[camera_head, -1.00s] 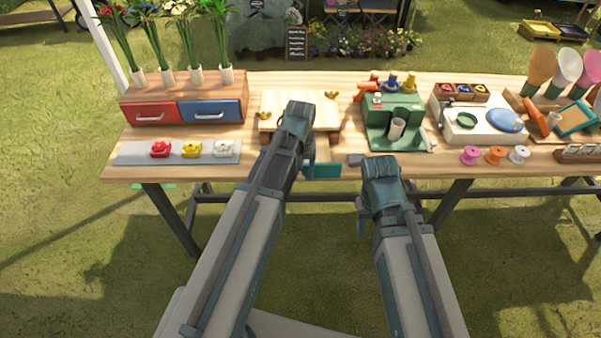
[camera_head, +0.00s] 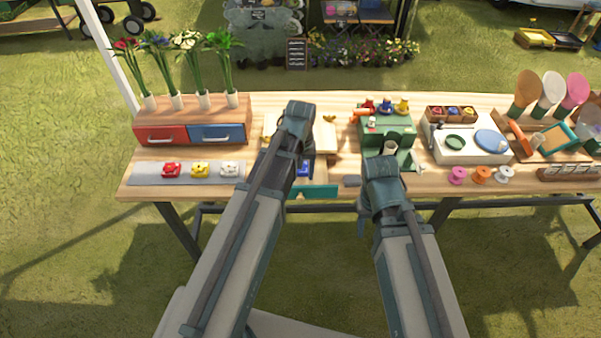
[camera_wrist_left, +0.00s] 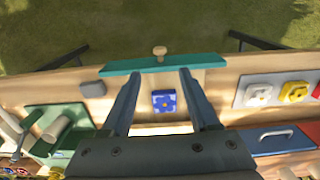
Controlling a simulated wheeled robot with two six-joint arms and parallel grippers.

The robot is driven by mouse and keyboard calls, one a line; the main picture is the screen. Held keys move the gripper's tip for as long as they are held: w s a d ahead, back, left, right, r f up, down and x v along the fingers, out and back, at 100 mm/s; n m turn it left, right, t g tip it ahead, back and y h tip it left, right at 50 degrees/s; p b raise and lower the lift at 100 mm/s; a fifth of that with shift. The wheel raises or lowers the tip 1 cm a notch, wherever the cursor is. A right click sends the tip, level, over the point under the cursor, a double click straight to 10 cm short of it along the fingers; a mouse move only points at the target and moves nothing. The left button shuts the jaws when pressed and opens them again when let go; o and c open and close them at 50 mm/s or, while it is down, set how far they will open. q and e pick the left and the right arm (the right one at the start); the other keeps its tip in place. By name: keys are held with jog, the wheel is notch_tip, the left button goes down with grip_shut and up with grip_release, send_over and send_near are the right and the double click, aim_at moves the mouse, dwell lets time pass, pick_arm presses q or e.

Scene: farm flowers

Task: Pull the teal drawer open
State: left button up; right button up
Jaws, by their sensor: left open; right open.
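The teal drawer front (camera_head: 318,191) stands out from the table's near edge, partly behind my left arm in the head view. The drawer is open, with a blue patterned tile (camera_head: 304,168) inside. In the left wrist view, the teal front (camera_wrist_left: 125,67) lies across the top with a pale round knob (camera_wrist_left: 159,50) on its outer side. My left gripper (camera_wrist_left: 160,75) is open, its fingertips at the front's inner edge. Whether they touch it I cannot tell. In the head view its fingers are mostly hidden. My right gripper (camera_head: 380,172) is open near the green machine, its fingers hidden.
The red and blue drawer box (camera_head: 162,134) and the grey mat (camera_head: 141,174) with small flower pieces are at left. The green machine (camera_head: 372,134), white unit (camera_head: 437,148) and spools (camera_head: 482,174) are at right. Grass in front of the table is clear.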

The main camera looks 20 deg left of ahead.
pick_arm(q)
notch_tip(320, 180, up, 3)
jog(key=shift+f+p, duration=0.1)
jog(key=shift+p, duration=0.75)
pick_arm(e)
notch_tip(320, 180, up, 3)
jog(key=shift+f, duration=0.1)
pick_arm(q)
jog(key=s+d+m+y, duration=0.1)
jog(key=s+d+m, duration=0.6)
jog(key=s+d, duration=0.3)
jog(key=s, duration=0.3)
pick_arm(e)
jog(key=shift+a, duration=0.1)
